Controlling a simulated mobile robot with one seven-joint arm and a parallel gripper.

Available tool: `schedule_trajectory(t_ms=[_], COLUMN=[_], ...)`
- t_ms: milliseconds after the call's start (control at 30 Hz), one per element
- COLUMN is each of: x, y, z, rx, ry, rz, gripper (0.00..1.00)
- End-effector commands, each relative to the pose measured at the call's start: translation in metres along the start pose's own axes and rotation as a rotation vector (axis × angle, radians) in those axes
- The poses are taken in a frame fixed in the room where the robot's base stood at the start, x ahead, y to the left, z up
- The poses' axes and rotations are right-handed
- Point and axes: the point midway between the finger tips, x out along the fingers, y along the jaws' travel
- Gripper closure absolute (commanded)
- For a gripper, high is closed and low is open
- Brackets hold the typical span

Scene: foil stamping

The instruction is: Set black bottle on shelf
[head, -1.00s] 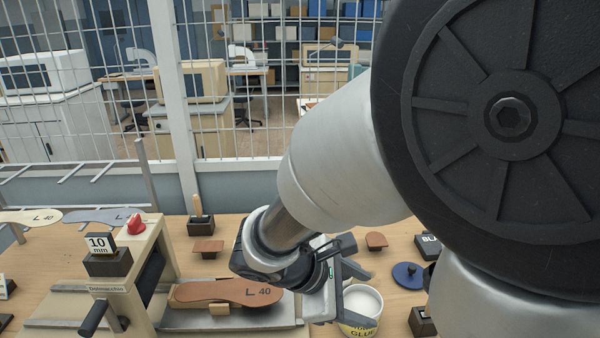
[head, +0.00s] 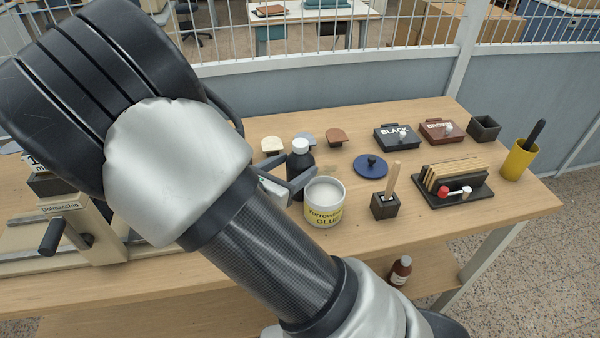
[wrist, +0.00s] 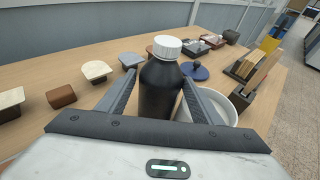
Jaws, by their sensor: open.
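The black bottle (head: 299,164) with a white cap stands upright on the wooden table, left of the glue tub. In the wrist view the black bottle (wrist: 160,88) stands between the two fingers of my gripper (wrist: 162,95). My gripper (head: 288,183) is open around it, and I cannot tell whether either finger touches it. A lower shelf (head: 432,272) shows under the table, with a brown bottle (head: 400,270) with a white cap on it. My arm hides much of the shelf's left part.
The glue tub (head: 325,203) stands close to the right of my gripper. A blue lid (head: 370,166), a brush holder (head: 384,206) and a rack of boards (head: 455,185) are further right. A stamping press (head: 85,225) is at the left. The table's front edge lies above the shelf.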

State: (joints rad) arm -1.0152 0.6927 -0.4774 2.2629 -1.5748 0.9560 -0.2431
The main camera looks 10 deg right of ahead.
Motion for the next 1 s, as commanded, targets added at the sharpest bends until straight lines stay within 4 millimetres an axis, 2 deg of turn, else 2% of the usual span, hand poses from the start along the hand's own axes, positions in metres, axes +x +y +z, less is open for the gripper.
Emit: schedule_trajectory(t_ms=[100,267,500,600,867,1000], x=[0.014,0.023,0.058,0.067,0.07,0.07], y=[-0.001,-0.001,-0.003,-0.002,-0.002,-0.002], z=[0.0,-0.001,-0.003,-0.003,-0.003,-0.003], rx=[-0.001,0.0,-0.001,0.002,0.001,0.001], ry=[0.0,0.0,-0.001,0.0,0.001,0.001], rz=[-0.002,-0.001,-0.003,-0.001,0.0,0.0], gripper=[0.4,0.4,0.4,0.4,0.4,0.62])
